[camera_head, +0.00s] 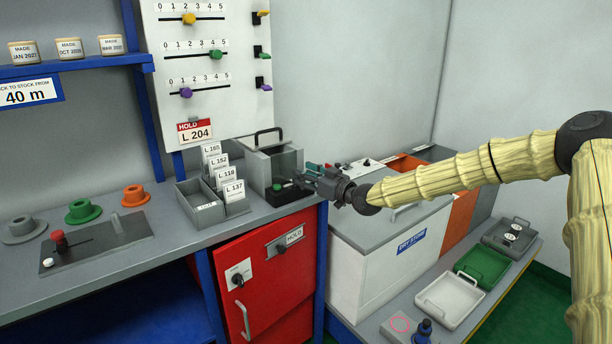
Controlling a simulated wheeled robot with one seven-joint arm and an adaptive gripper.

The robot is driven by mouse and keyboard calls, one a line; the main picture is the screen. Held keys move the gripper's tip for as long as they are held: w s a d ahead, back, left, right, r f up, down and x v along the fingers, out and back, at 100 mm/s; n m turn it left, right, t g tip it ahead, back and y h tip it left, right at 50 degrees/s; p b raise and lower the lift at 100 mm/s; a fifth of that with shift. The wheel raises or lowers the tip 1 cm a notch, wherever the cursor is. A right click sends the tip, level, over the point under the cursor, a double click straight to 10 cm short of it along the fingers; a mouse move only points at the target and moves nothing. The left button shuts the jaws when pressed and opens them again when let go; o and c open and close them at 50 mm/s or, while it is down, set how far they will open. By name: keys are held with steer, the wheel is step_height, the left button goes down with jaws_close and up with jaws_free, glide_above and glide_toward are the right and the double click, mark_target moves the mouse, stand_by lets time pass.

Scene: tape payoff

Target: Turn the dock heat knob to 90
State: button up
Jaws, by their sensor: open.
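My gripper (306,176) is open, at the right front of a grey box with a black handle (264,158) on the bench. Its fingers are small and overlap the box's right side, so I cannot tell whether they touch anything. A black block with a green spot (281,188) sits at the front of that box, just left of the fingers. I cannot make out a knob marked dock heat or a 90 mark. Small dark controls (367,162) show on a pale panel behind my gripper. A dial (238,279) is on the red cabinet.
A card rack (202,204) stands left of the grey box. The red cabinet (262,312) is below the bench. A white dry store chest (352,262) stands below my forearm, with trays (450,299) in front. A slider board (203,60) hangs above.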

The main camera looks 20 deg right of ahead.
jaws_close()
steer(key=shift+w+d+r+n+g+y+p, duration=0.1)
steer(key=shift+n+g+y+p, duration=0.35)
steer(key=shift+y, duration=0.25)
steer(key=shift+w+d+r+n+g+y+p, duration=0.1)
steer(key=shift+w+n+g+y+p, duration=0.05)
steer(key=shift+n+g+y+p, duration=0.6)
steer(key=shift+w+d+n+g+y+p, duration=0.1)
steer(key=shift+n+g+y+p, duration=0.3)
steer(key=shift+n+g+y, duration=0.5)
steer(key=shift+w+n+g+y+p, duration=0.2)
steer(key=shift+n+g+y+p, duration=0.4)
steer(key=shift+n+g+y, duration=0.5)
steer(key=n+g, duration=0.1)
steer(key=g, duration=0.1)
steer(key=n+g+y+b, duration=0.1)
steer(key=g, duration=0.1)
steer(key=n+g+y, duration=0.1)
steer(key=n+g, duration=0.1)
steer(key=shift+w+d+f+g+b, duration=0.15)
steer(key=shift+w+f+g+b, duration=0.15)
steer(key=shift+w+b, duration=0.05)
steer(key=shift+w+r+n+g+b, duration=0.15)
steer(key=shift+n+g+b, duration=0.95)
steer(key=shift+g, duration=0.8)
steer(key=shift+n+g, duration=0.3)
